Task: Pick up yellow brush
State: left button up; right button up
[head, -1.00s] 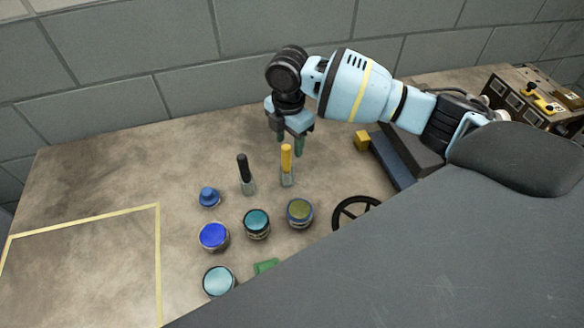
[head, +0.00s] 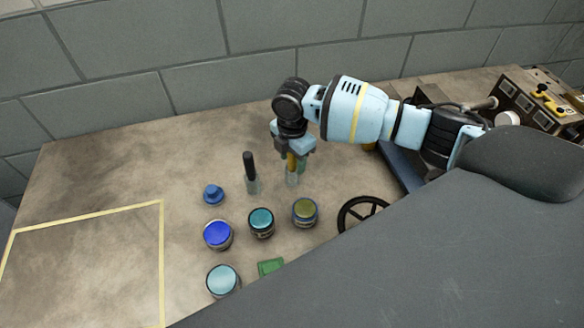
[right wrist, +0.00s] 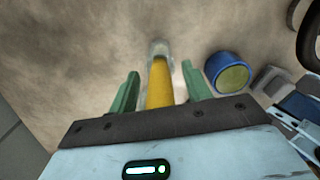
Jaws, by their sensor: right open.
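The yellow brush (head: 291,165) stands upright in a clear glass holder on the table, partly hidden by my right gripper in the head view. In the right wrist view, the yellow brush (right wrist: 159,84) lies between the two green fingers, with a gap on each side. My right gripper (head: 295,163) is open, around the brush handle; it also shows in the right wrist view (right wrist: 158,92). My left gripper is not in view.
A black-handled brush (head: 249,165) stands just left. Several paint pots, including an olive one (head: 304,211) and a teal one (head: 261,222), stand in front. A black wheel (head: 361,212) lies to the right. The taped area (head: 161,250) at left is empty.

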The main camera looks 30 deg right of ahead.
grip_shut()
dwell(0.3)
jog(key=shift+r, duration=0.1)
notch_tip(320, 180, up, 10)
jog(key=shift+f+p, duration=0.1)
jog(key=shift+p, duration=0.3)
